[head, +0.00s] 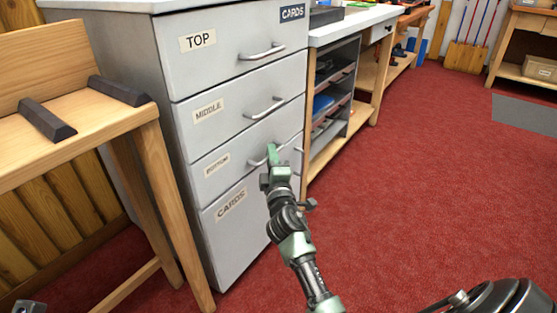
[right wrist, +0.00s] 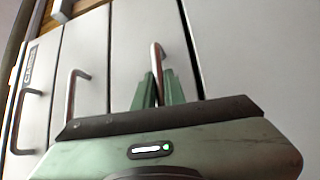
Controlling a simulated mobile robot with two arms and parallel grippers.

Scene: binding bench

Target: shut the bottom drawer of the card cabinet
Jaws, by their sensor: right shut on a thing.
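The grey card cabinet (head: 240,235) stands left of centre in the head view. Its drawer fronts are labelled TOP, MIDDLE and BOTTOM, with a CARDS panel (head: 240,230) below. The bottom drawer (head: 207,180) looks about flush with the fronts around it; a small gap cannot be ruled out. My right gripper (head: 273,158) is at this drawer's front, shut on its bar handle (head: 256,162). In the right wrist view the green fingers (right wrist: 159,90) close around the handle (right wrist: 155,52). My left gripper is not clearly seen.
A wooden table (head: 95,115) with two dark bars stands close on the cabinet's left. A shelf bench (head: 355,100) with trays adjoins its right. Red carpet (head: 410,190) is open in front and to the right. Middle handle (head: 263,108) and top handle (head: 262,52) stick out above.

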